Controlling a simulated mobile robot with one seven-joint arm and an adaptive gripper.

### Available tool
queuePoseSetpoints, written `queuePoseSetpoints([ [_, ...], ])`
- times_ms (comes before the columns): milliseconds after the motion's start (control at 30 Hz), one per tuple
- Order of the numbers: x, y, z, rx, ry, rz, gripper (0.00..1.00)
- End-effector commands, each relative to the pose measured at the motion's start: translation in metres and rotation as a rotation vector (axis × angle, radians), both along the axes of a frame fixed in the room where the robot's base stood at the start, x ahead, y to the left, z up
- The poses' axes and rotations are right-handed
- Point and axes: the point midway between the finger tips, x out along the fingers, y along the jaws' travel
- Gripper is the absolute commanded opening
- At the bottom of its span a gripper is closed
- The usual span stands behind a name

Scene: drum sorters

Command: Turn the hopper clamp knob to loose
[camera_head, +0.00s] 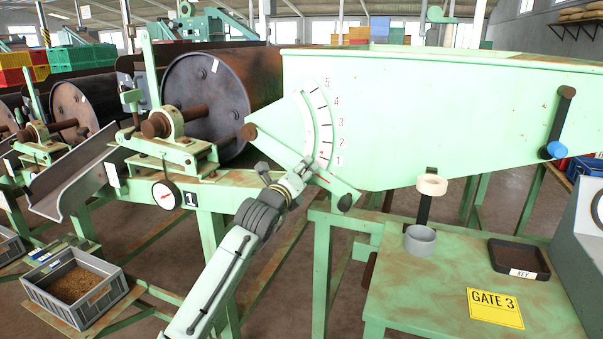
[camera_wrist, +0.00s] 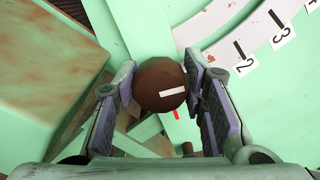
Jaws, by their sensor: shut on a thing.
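A round brown knob (camera_wrist: 160,84) with a white stripe on its face sits between my finger pads in the wrist view. The stripe lies nearly level, its right end slightly higher. My gripper (camera_wrist: 161,82) is shut on this knob. In the head view my gripper (camera_head: 306,168) is at the green lever arm beside the numbered scale (camera_head: 322,115), and it hides the knob. The pale green hopper (camera_head: 440,115) carries the scale, marked 1 to 5. A small red mark shows just below the knob in the wrist view.
A green table (camera_head: 420,300) with a grey cup (camera_head: 419,240) and black tray (camera_head: 519,260) stands at the lower right. A blue-ended handle (camera_head: 556,150) is on the hopper.

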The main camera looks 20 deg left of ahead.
Motion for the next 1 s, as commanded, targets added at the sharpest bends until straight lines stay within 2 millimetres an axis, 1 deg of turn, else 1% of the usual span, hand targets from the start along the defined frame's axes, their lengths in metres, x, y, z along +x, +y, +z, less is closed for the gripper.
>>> queuePoseSetpoints([
  [167,0.0001,-0.0001,-0.0021,-0.042,0.001,-0.001,0.1],
  [367,0.0003,-0.0002,-0.0042,-0.157,0.004,-0.001,0.1],
  [1000,0.0004,0.0003,-0.0064,-0.755,0.026,-0.002,0.1],
])
